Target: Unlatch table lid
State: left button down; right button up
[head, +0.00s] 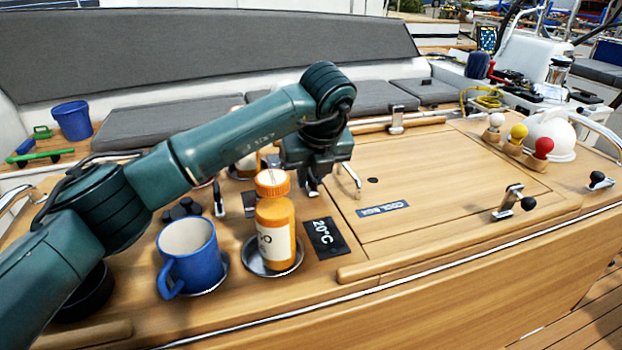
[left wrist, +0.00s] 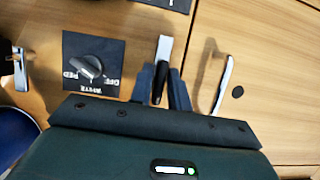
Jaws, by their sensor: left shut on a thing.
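The table lid (head: 430,180) is a wooden panel marked COOL BOX, lying flat and closed in its frame. My left gripper (head: 314,186) is at the lid's left side, pointing down. In the left wrist view, its fingers (left wrist: 161,88) are shut on the black lever of a latch (left wrist: 164,50) with a silver plate. My gripper hides most of this latch in the head view. A silver handle (left wrist: 223,85) stands just right of the fingers; it also shows in the head view (head: 352,178). Another latch (head: 510,200) is at the lid's front right. My right gripper is not in view.
An orange-capped bottle (head: 274,225) and a blue mug (head: 190,255) stand close to my left arm. A dial panel (left wrist: 90,65) lies left of the fingers. Several coloured knobs (head: 517,138) stand at the right. The lid's top is mostly clear.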

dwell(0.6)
pick_arm(q)
jog(key=c, duration=1.5)
grip_release()
jog(key=shift+o, duration=0.2)
jog(key=v, duration=1.3)
jog(key=shift+r+b, duration=0.15)
jog(key=shift+b, duration=0.25)
